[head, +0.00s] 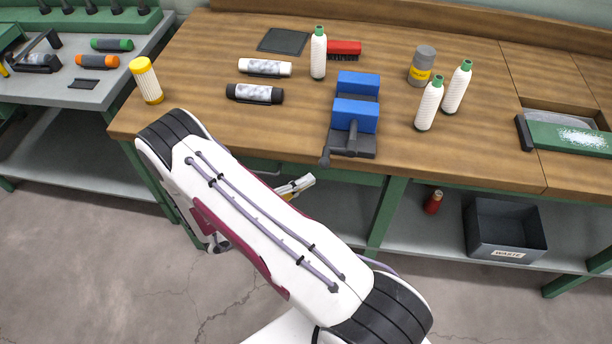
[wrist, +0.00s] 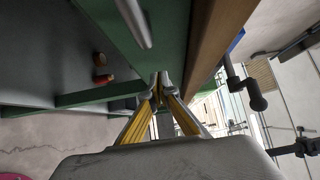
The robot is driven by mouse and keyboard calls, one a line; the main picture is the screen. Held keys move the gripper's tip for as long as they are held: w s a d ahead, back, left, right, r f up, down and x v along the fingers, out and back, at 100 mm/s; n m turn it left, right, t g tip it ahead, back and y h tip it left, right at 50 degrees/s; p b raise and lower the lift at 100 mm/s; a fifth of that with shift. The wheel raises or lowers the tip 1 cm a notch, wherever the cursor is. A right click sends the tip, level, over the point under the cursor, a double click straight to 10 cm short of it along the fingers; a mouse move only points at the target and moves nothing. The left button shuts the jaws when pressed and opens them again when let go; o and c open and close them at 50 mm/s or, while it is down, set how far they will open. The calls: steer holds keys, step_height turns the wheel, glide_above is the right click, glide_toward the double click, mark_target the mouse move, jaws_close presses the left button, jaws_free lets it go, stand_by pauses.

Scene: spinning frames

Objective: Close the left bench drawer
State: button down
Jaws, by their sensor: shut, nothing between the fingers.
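The workbench has a wooden top and a green front below its edge. In the wrist view a green drawer front (wrist: 165,42) with a grey bar handle (wrist: 135,22) lies beyond my fingertips, alongside the wooden edge. My gripper (wrist: 160,77) is shut and empty, its tips close to that green front; I cannot tell whether they touch it. In the head view part of my gripper (head: 296,187) shows just below the bench's front edge. My arm hides much of the bench front there, so how far the drawer stands out cannot be told.
A blue vise (head: 356,115) overhangs the bench's front edge, right of my gripper. Several bottles and cans stand on the top. A grey waste bin (head: 505,230) and a red can (head: 433,202) stand on the lower shelf. Open floor lies in front.

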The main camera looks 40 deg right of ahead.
steer(key=s+a, duration=0.1)
steer(key=a, duration=1)
steer(key=shift+s+a, duration=0.2)
steer(key=shift+f, duration=0.1)
stand_by(0.4)
